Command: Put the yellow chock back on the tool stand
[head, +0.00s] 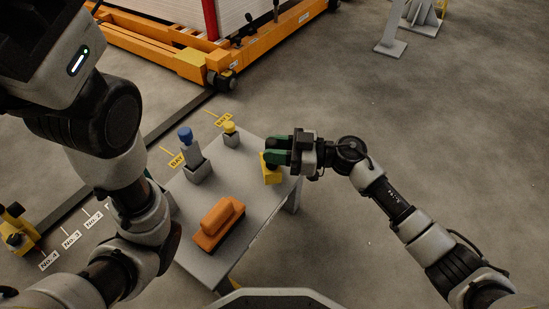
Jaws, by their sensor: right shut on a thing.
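The yellow chock (271,175) is at the right edge of the grey tool stand (257,207). My right gripper (278,151), with green fingers, is shut on the chock from above and the right. I cannot tell whether the chock rests on the stand top or hangs just above it. My left arm fills the left side of the view, and its gripper does not show.
On the stand are an orange block-like tool (219,222), a blue-topped item in a grey holder (196,165) and a small yellow-capped item (230,133). An orange wheeled frame (180,50) stands behind.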

